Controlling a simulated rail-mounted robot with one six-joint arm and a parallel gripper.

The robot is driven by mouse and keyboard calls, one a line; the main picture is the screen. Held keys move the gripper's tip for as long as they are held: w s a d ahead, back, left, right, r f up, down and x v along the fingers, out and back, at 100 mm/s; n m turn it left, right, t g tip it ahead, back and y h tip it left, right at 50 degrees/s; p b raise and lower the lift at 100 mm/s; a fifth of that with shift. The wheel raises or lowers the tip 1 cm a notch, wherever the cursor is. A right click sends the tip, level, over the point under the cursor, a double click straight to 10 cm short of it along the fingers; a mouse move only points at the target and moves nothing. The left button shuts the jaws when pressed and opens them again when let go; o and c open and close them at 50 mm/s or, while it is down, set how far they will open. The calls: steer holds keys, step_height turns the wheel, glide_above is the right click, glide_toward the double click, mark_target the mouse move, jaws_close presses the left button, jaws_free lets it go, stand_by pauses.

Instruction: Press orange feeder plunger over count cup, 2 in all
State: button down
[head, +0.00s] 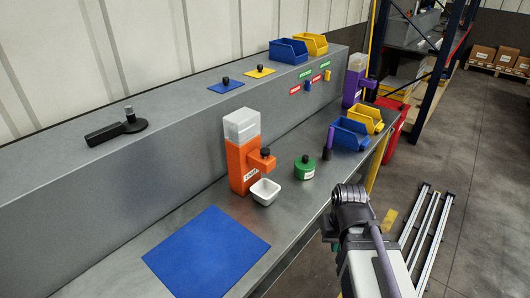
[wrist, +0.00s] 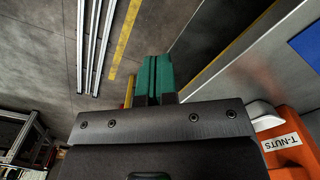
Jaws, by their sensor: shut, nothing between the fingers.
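The orange feeder (head: 241,165) stands upright on the lower bench, with a clear hopper on top. Its black plunger knob (head: 265,152) sits on the arm jutting out to the right. The white count cup (head: 264,192) stands on the bench below that arm; its contents cannot be made out. In the wrist view the feeder (wrist: 297,150), labelled T-NUTS, and part of the cup (wrist: 264,113) show at the lower right. My gripper (wrist: 155,72) has green fingers shut together, empty, pointing over the floor beyond the bench edge, apart from the feeder.
A blue mat (head: 207,250) lies in front of the feeder. A green round container (head: 305,168) with a black knob stands right of it. Farther back are a purple feeder (head: 353,82) and blue (head: 349,134) and yellow bins (head: 368,117). A raised shelf runs along the wall.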

step_height(320, 180, up, 24)
steer(key=n+p, duration=1.1)
steer(key=p, duration=1.3)
glide_above(265, 150)
steer(key=shift+m, duration=0.3)
step_height(265, 150, down, 8)
steer(key=b, duration=0.8)
steer(key=shift+s, duration=0.1)
